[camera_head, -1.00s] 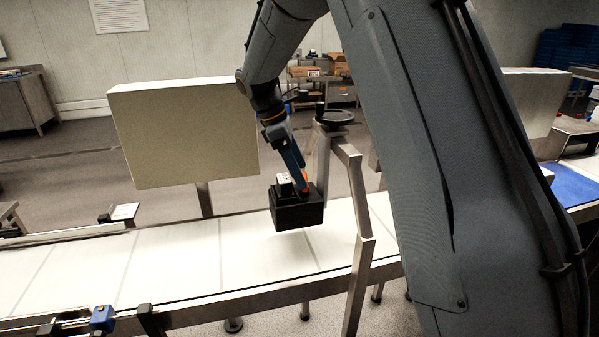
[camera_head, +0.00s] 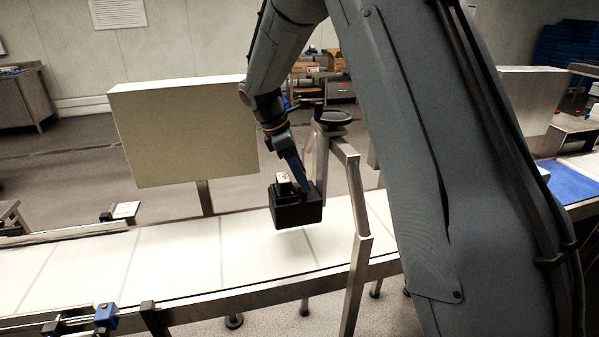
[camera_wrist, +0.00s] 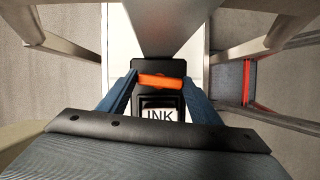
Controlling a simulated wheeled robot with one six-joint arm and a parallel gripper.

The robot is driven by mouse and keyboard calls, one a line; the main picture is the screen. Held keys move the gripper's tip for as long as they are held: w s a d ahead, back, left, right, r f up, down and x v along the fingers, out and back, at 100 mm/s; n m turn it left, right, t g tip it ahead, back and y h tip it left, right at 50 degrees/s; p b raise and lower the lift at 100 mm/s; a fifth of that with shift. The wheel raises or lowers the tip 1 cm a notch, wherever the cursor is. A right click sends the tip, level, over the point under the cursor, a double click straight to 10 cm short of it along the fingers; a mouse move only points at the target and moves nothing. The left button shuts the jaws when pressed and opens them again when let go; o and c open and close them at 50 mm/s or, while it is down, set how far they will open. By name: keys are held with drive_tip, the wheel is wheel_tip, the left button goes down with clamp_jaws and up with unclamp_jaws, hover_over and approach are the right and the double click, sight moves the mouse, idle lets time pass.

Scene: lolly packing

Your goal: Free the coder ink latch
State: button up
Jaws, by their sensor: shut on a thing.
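The black coder box (camera_head: 297,213) hangs on the metal frame above the white conveyor. Its ink cartridge, with a pale label reading INK (camera_wrist: 160,114), sits in the top. My gripper (camera_head: 304,186) reaches down to the box from above. In the wrist view the blue fingers of my gripper (camera_wrist: 160,79) are shut on the orange latch (camera_wrist: 161,82), one at each end of it. The latch lies crosswise beside the label. In the head view the latch is hidden behind the fingers.
The metal frame post (camera_head: 357,225) with a black handwheel (camera_head: 335,117) stands close to the right of my gripper. A large pale panel (camera_head: 183,133) stands behind and left. The white conveyor (camera_head: 170,260) is bare to the left.

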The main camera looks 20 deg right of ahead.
drive_tip(key=shift+n+t+p, duration=0.3)
drive_tip(key=shift+n, duration=0.5)
drive_tip(key=o, duration=1.1)
drive_tip(key=shift+r, duration=0.1)
drive_tip(key=b+v, duration=0.2)
drive_tip(key=v, duration=0.5)
drive_tip(key=shift+a+r, duration=0.25)
drive_tip(key=shift+r, duration=0.05)
drive_tip(key=shift+s, duration=0.1)
